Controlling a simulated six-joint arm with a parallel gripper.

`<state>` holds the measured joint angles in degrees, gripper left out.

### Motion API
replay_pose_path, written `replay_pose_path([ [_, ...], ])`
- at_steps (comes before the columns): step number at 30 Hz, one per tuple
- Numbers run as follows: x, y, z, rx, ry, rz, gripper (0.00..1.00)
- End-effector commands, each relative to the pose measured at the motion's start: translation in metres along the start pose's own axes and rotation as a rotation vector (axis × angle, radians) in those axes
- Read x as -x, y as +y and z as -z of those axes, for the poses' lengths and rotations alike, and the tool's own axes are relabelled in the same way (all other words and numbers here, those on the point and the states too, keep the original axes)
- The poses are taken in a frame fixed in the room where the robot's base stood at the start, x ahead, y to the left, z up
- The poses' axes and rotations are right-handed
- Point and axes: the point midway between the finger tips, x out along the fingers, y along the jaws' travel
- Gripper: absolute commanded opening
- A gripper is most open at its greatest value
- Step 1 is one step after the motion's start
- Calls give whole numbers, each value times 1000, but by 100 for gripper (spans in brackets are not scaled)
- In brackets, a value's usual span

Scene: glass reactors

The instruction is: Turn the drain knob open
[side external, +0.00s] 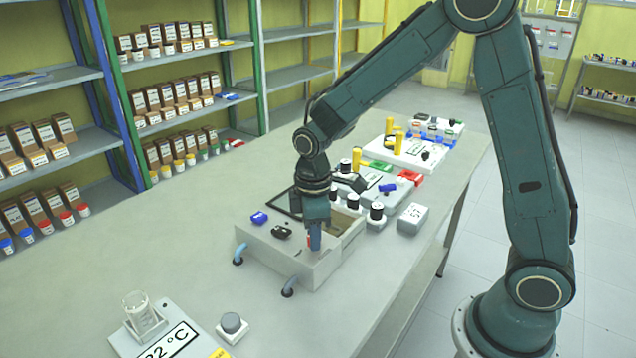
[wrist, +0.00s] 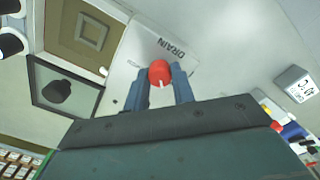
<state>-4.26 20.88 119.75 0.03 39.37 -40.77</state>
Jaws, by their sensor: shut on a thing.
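The drain knob (wrist: 159,71) is red with a short white mark, and it sits on a white panel beside the printed word DRAIN (wrist: 172,47). My gripper (wrist: 158,84) has its two blue fingers on either side of the knob, shut on it. In the wrist view the white mark points toward my gripper's body. In the side external view my gripper (side external: 314,243) points down at the front of a white box unit (side external: 318,270).
A 22 °C hotplate (side external: 150,335) with a glass vessel is at front left.

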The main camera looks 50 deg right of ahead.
Motion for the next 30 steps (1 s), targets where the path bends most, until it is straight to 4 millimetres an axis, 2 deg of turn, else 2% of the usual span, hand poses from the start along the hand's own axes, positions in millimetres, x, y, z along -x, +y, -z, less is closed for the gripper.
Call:
replay_pose_path([
  [8, 0, 0, 0, -39, 0, 0, 2],
  [14, 0, 0, 0, -130, 1, 0, 2],
  [30, 1, 0, 0, -592, 1, 0, 2],
])
